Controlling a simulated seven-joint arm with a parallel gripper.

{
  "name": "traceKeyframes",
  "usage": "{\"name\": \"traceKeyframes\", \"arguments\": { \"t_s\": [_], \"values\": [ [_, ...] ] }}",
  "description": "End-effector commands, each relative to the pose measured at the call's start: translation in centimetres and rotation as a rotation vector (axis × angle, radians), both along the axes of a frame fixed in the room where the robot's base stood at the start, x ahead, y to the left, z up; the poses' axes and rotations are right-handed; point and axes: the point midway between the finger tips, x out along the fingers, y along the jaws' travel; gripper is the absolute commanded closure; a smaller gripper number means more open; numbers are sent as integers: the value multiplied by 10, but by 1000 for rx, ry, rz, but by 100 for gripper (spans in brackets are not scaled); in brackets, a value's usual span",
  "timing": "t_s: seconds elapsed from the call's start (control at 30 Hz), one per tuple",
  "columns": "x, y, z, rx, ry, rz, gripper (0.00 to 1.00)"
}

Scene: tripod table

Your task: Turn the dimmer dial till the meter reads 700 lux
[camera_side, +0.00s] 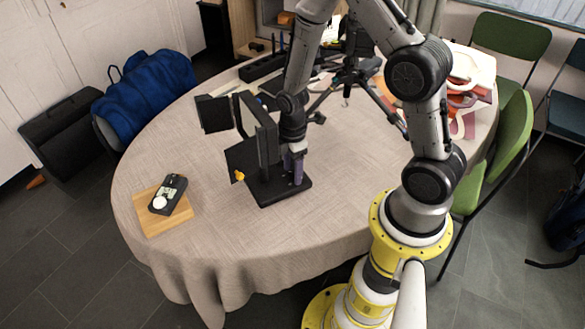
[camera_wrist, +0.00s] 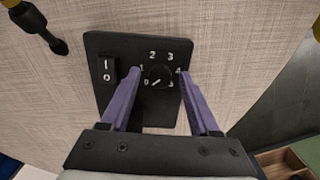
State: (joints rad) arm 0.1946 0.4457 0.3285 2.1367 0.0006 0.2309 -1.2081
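The dimmer dial (camera_wrist: 159,75) is a round black knob on a black panel (camera_wrist: 117,48) with white numerals around it. A short white mark shows on it towards the lower left, near the 0. My gripper (camera_wrist: 162,74) has two purple fingers, one on each side of the dial. They look spread, with a gap to the knob. In the side view my gripper (camera_side: 297,172) points down at the black lamp's base (camera_side: 268,192), and the dial is hidden. The light meter (camera_side: 168,196), dark with a white dome, lies at the left; its reading is too small to tell.
The meter lies on a wooden board (camera_side: 150,221). The black lamp (camera_side: 267,142) with flaps stands close left of my gripper. A rocker switch (camera_wrist: 107,70) sits beside the dial. A tripod (camera_side: 350,75) stands behind. The cloth-covered table (camera_side: 225,225) is clear in front.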

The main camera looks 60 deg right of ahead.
Motion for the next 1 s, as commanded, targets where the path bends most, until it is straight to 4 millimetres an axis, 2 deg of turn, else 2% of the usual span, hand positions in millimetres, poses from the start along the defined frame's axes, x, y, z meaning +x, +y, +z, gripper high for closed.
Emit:
{"name": "traceKeyframes", "arguments": {
  "t_s": [0.03, 0.3, 0.33, 0.73, 1.0],
  "values": [
    [0, 0, 0, 0, 0, 0, 49],
    [0, 0, 0, 0, 0, 0, 97],
    [0, 0, 0, 0, 0, 0, 100],
    [0, 0, 0, 0, 0, -38, 100],
    [0, 0, 1, -1, -1, -200, 100]
  ]
}}
